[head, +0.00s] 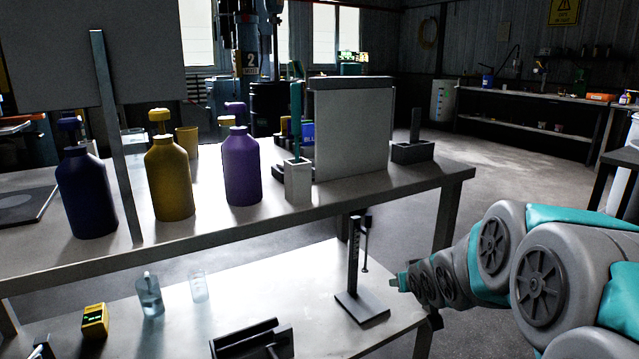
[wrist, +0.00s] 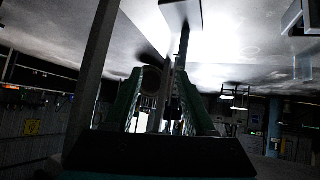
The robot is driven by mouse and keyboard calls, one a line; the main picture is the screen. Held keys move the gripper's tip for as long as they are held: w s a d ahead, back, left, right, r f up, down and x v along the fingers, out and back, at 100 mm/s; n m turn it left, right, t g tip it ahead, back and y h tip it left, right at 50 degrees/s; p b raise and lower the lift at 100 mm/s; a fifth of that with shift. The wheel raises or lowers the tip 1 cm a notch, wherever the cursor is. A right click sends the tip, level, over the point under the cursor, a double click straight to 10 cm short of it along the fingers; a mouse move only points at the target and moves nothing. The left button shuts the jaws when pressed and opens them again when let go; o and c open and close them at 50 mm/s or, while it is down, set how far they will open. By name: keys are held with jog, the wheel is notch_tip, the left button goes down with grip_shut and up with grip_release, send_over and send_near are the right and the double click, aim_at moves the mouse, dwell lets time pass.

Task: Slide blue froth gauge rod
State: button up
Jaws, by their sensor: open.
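On the lower shelf a dark stand (head: 352,272) rises upright from a flat base, with markings on its post. A thin dark rod (head: 365,243) with a thicker, bluish-looking top hangs beside the post on its right; its blue colour is hard to confirm in this light. My gripper (head: 397,282) is to the right of the stand, low above the shelf, with a gap to the post. In the wrist view, which appears upside down, the gripper (wrist: 160,88) shows two spread green fingers. A dark upright (wrist: 180,52) shows beyond them; the rod itself is unclear there.
The upper table (head: 150,250) carries dark blue (head: 87,195), yellow (head: 168,180) and purple (head: 241,168) bottles. Its corner leg (head: 447,215) stands near my arm. A dark slotted holder (head: 250,340) and a yellow device (head: 95,320) are on the lower shelf. Open floor lies right.

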jog(key=s+a+f+g, duration=0.1)
jog(key=s+g, duration=0.3)
jog(key=s, duration=1)
jog(key=s+a+f+g, duration=0.1)
jog(key=s+g, duration=0.3)
jog(key=s, duration=1.1)
jog(key=s+a+f+m+g, duration=0.1)
jog(key=s+a+g, duration=0.2)
jog(key=s, duration=1.1)
jog(key=shift+s+a+g, duration=0.15)
jog(key=shift+s+g, duration=0.05)
jog(key=shift+g, duration=0.3)
jog(key=shift+a, duration=0.15)
